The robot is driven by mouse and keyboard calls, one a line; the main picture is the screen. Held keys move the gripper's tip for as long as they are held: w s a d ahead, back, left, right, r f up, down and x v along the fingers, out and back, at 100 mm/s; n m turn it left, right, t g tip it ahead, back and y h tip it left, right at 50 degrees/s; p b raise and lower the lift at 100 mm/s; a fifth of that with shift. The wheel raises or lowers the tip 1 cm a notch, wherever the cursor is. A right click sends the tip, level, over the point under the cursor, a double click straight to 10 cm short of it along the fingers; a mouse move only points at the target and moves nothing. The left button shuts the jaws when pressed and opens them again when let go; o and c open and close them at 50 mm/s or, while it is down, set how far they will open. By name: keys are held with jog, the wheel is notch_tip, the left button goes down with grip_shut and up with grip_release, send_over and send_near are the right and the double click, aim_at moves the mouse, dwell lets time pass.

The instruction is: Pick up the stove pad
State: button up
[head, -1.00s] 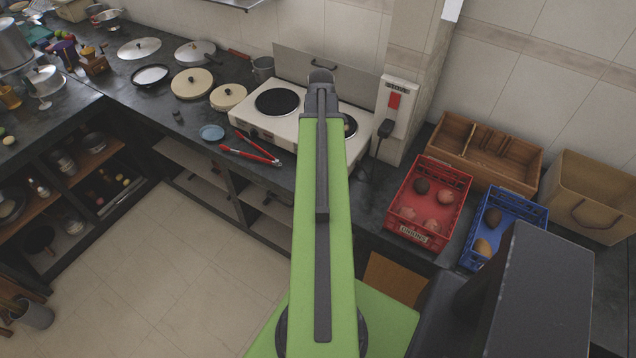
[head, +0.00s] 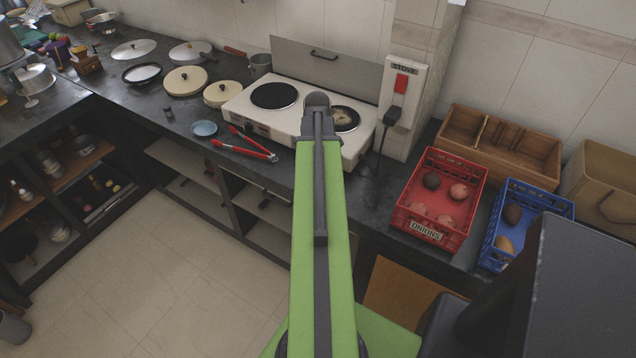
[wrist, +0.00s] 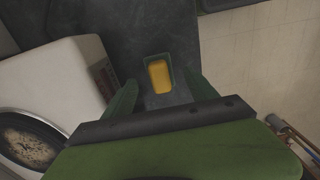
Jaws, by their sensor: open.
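A small yellow pad with a dark green border, likely the stove pad (wrist: 159,75), lies on the dark worktop in the wrist view. It is beside the white hot plate (wrist: 62,88), near the worktop's edge. My gripper (wrist: 161,86) is open, with one green finger on each side of the view. The pad shows between and just beyond the fingertips, with nothing held. I cannot tell the height of the fingers above it. In the head view the pad does not show, and my arm covers part of the worktop in front of the hot plate (head: 255,115).
Red-handled tongs (head: 243,147) and a blue dish (head: 204,129) lie left of my arm. A red crate (head: 425,228), a blue crate (head: 560,207) and a wooden box (head: 535,155) stand at right. A cabled switch box (head: 402,85) is behind. Floor lies beyond the worktop edge.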

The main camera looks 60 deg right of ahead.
notch_tip(320, 180, down, 2)
jog(key=shift+f+b, duration=0.25)
jog(key=shift+b, duration=0.35)
jog(key=shift+r, duration=0.15)
grip_shut()
jog(key=shift+r+p, duration=0.6)
jog(key=shift+p, duration=0.15)
notch_tip(320, 180, up, 4)
jog(key=p, duration=0.4)
jog(key=s+r+p, duration=0.5)
jog(key=s, duration=0.6)
jog(key=shift+s+r+p, duration=0.35)
jog(key=shift+r+p, duration=0.05)
jog(key=shift+a, duration=0.1)
